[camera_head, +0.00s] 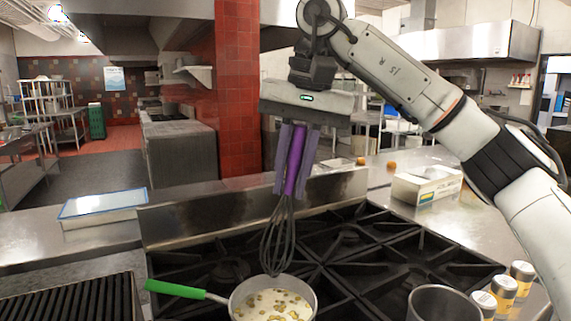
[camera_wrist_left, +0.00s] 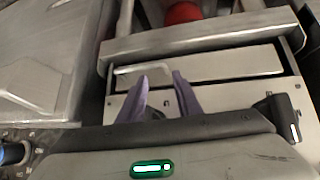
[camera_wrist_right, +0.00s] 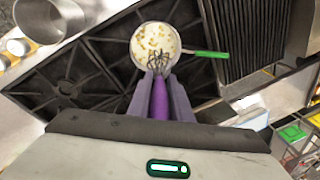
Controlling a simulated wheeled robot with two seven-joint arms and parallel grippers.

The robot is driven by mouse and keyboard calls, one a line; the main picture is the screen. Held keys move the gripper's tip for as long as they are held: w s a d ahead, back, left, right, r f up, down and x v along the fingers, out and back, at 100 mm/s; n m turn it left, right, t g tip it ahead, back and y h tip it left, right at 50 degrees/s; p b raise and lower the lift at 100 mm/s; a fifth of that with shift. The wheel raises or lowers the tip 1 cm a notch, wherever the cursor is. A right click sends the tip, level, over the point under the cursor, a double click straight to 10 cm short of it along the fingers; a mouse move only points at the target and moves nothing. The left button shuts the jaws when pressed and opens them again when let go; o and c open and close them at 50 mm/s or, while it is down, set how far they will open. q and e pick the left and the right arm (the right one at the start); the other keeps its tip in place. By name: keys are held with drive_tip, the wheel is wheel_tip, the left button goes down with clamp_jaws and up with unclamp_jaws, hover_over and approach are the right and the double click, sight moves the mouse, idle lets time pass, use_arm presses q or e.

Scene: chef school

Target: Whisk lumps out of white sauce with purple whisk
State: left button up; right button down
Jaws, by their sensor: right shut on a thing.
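The purple whisk (camera_head: 294,162) hangs upright, wires down, in my right gripper (camera_head: 296,175), which is shut on its handle. The whisk's wire end is at the rear rim of the pan (camera_head: 234,294); I cannot tell whether it touches the sauce. The pan holds white sauce (camera_head: 272,307) with several yellowish lumps, and its green handle (camera_head: 175,289) points left. The right wrist view shows the whisk (camera_wrist_right: 159,98) over the sauce (camera_wrist_right: 155,42). My left gripper (camera_wrist_left: 160,88) shows only in the left wrist view, its purple fingers apart with nothing between them.
The pan stands on a black gas stove (camera_head: 400,255). A steel pot (camera_head: 440,303) and several spice jars (camera_head: 503,290) stand at the front right. A ridged grill (camera_head: 75,300) lies at the left. A white box (camera_head: 427,185) stands on the right counter.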

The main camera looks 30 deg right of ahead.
sight(291, 218)
drive_tip(key=f, duration=0.3)
drive_tip(key=shift+s+d+f, duration=0.2)
drive_tip(key=shift+s+f, duration=0.1)
drive_tip(key=shift+w+a+f+b, duration=0.15)
drive_tip(key=shift+f+b, duration=0.3)
drive_tip(key=shift+f, duration=0.65)
drive_tip(key=shift+w+a+f+b, duration=0.1)
drive_tip(key=shift+w+f+b, duration=0.3)
drive_tip(key=shift+f, duration=0.7)
drive_tip(key=shift+w+a+f+b, duration=0.1)
drive_tip(key=shift+f+b, duration=0.45)
drive_tip(key=shift+f, duration=0.55)
